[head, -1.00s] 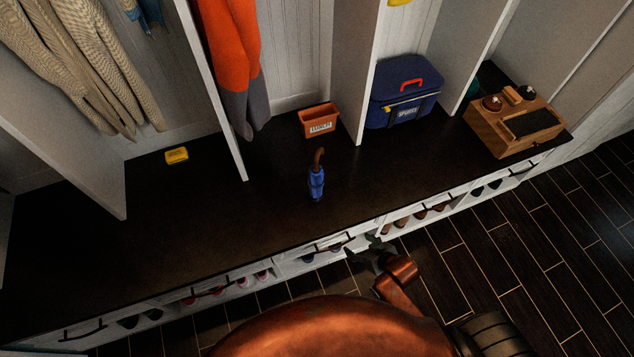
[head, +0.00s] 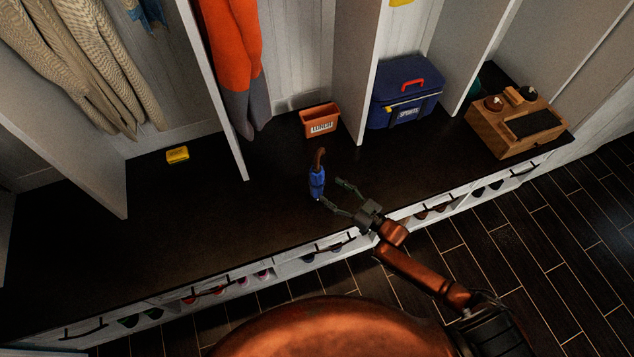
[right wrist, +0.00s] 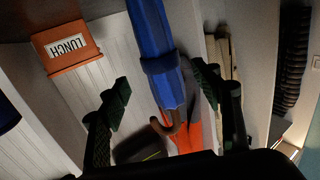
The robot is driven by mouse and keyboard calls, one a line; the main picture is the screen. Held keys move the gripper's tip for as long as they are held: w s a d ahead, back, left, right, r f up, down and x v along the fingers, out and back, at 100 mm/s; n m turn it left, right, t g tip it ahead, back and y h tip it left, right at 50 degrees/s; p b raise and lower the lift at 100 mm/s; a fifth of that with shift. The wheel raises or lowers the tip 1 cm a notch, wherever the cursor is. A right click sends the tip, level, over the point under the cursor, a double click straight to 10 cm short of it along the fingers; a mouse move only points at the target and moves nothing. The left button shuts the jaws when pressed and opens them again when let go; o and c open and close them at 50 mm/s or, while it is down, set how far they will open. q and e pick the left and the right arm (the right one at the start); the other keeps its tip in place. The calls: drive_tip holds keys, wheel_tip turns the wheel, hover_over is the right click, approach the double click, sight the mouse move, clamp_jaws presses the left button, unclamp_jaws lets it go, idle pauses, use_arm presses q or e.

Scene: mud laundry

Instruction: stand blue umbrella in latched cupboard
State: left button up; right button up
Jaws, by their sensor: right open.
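The blue umbrella (head: 317,184) appears to stand upright on the dark bench top, its brown hooked handle uppermost. My right gripper (head: 331,193) is open, reaching in over the bench front just right of the umbrella. In the right wrist view, the umbrella (right wrist: 158,60) shows between the spread fingers of the gripper (right wrist: 162,85), with a gap to each; the handle is toward the bottom of that view. I cannot tell how deep between the fingers it is. My left gripper is not in view. No latched cupboard can be made out.
A blue sports bag (head: 405,95), a wooden box (head: 515,125) and a yellow item (head: 177,155) also sit there. White dividers split the bench.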

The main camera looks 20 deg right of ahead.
sight(322, 183)
drive_tip(key=shift+w+a+r, duration=0.15)
drive_tip(key=shift+w+a, duration=0.05)
drive_tip(key=shift+w, duration=0.2)
drive_tip(key=x, duration=0.2)
drive_tip(key=b+x, duration=0.1)
drive_tip(key=x, duration=0.1)
drive_tip(key=r+x, duration=0.1)
drive_tip(key=x, duration=0.1)
drive_tip(key=shift+a+b, duration=0.15)
drive_tip(key=shift+b, duration=0.2)
drive_tip(key=shift+w+a, duration=0.15)
drive_tip(key=shift+w, duration=0.2)
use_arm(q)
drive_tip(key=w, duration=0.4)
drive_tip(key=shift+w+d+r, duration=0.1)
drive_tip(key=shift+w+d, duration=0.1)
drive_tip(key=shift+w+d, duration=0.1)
use_arm(e)
clamp_jaws()
drive_tip(key=shift+r, duration=0.1)
